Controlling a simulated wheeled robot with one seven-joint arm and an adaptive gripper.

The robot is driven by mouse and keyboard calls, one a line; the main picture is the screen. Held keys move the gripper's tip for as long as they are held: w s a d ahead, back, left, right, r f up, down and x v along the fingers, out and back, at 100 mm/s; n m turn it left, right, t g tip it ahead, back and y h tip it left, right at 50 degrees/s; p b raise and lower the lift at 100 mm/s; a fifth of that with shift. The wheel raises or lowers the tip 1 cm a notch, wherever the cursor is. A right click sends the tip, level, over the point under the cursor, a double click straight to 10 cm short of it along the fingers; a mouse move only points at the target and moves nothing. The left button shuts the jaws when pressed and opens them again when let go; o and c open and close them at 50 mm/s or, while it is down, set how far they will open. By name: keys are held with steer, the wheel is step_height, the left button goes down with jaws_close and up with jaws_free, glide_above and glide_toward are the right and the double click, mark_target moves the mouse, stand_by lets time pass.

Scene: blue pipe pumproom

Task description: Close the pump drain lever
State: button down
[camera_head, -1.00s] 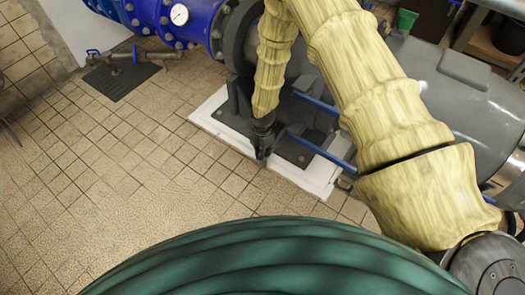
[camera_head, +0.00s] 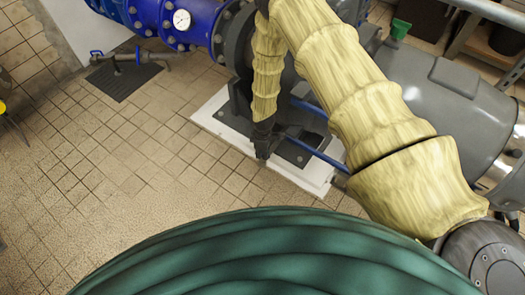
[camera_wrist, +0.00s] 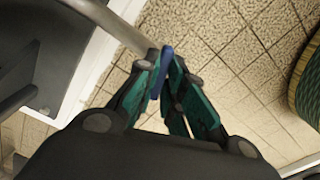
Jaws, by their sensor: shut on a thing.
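In the wrist view, the pump drain lever (camera_wrist: 167,62) is a small blue handle at the end of a grey metal pipe (camera_wrist: 118,26). My gripper (camera_wrist: 169,75) has its teal fingers shut on this lever; the fingertips cover part of it. The lever cannot be made out there, hidden by the gripper.
Blue bars (camera_head: 318,152) run along the pump base, close to my gripper. A second blue-handled tap (camera_head: 96,53) stands at the dark floor grate (camera_head: 122,80), under the blue pipe (camera_head: 150,14). The tiled floor (camera_head: 120,180) to the left is clear.

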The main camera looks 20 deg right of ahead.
steer(key=shift+m+p, duration=0.65)
steer(key=shift+m, duration=1.55)
steer(key=c, duration=1.5)
jaws_free()
step_height(320, 180, up, 12)
